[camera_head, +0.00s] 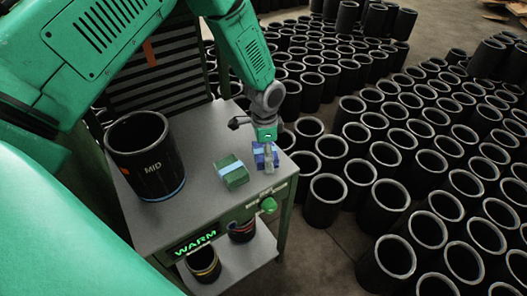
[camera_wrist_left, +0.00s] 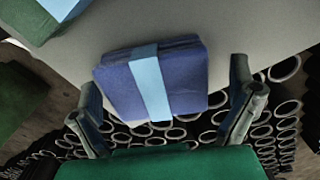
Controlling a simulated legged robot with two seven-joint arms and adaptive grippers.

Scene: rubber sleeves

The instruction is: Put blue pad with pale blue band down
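The blue pad with a pale blue band (camera_head: 259,161) is at the right edge of the grey table top (camera_head: 205,145). In the left wrist view the blue pad (camera_wrist_left: 185,80) lies flat between my left gripper's fingers (camera_wrist_left: 168,108), with a visible gap on the right finger's side. My left gripper (camera_head: 268,158) is open over the pad in the head view and partly hides it. I cannot tell whether the pad rests fully on the table. A green pad with a pale blue band (camera_head: 232,172) lies just left of it. My right gripper is not in view.
A large black sleeve marked MID (camera_head: 150,165) stands at the table's left. A green button (camera_head: 268,205) and a lit WARM sign (camera_head: 195,243) are on the table's front. Smaller banded sleeves (camera_head: 204,266) sit on the lower shelf. Many black sleeves (camera_head: 400,170) cover the floor at right.

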